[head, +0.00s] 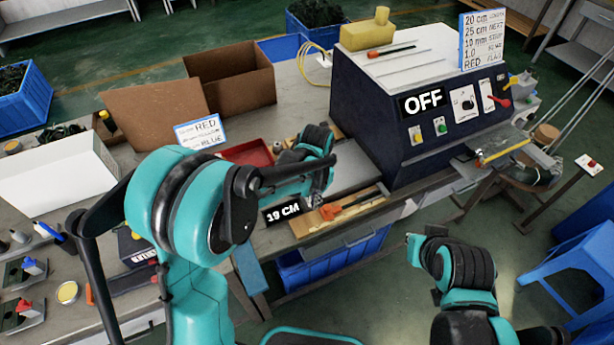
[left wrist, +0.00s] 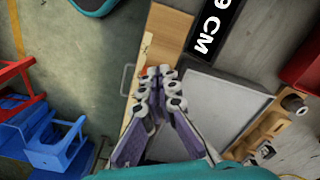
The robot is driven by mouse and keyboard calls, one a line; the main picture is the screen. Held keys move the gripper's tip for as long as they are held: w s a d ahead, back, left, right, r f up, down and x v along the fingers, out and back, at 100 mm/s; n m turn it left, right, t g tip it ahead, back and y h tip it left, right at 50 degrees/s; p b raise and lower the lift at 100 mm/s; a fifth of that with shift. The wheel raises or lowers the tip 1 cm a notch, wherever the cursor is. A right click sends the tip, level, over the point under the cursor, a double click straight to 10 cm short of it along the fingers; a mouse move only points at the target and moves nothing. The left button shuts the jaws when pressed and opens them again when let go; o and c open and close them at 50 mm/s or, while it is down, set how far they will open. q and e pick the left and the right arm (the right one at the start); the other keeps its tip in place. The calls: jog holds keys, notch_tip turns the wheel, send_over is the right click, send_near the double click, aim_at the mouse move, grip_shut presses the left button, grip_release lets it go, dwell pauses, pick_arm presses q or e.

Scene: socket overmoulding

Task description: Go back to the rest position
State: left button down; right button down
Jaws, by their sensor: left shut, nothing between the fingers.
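My left gripper (head: 314,201) is over the front edge of the bench, beside the "19 CM" sign (head: 282,211) and a wooden board (head: 352,212) with an orange-handled tool (head: 330,211). In the left wrist view its fingers (left wrist: 160,74) are together and hold nothing. The wooden board (left wrist: 166,30) and the sign (left wrist: 212,25) lie beyond the fingertips there. My right arm is folded at the lower right of the head view, over the floor; its fingers do not show.
A dark machine (head: 440,143) marked OFF stands right of my left gripper. A red tray (head: 247,153), cardboard box (head: 230,85) and white box (head: 60,172) sit on the bench. A blue crate (head: 330,268) is under its front edge. A blue stool (head: 575,255) stands at right.

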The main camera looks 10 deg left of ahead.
pick_arm(q)
jog(key=s+a+r+n+t, duration=0.5)
jog(key=s+a+r+t, duration=0.2)
jog(key=s+a+r, duration=0.4)
jog(key=shift+s+a+r, duration=0.35)
jog(key=shift+s+r, duration=0.55)
jog(key=shift+s, duration=1.15)
jog(key=shift+w, duration=0.1)
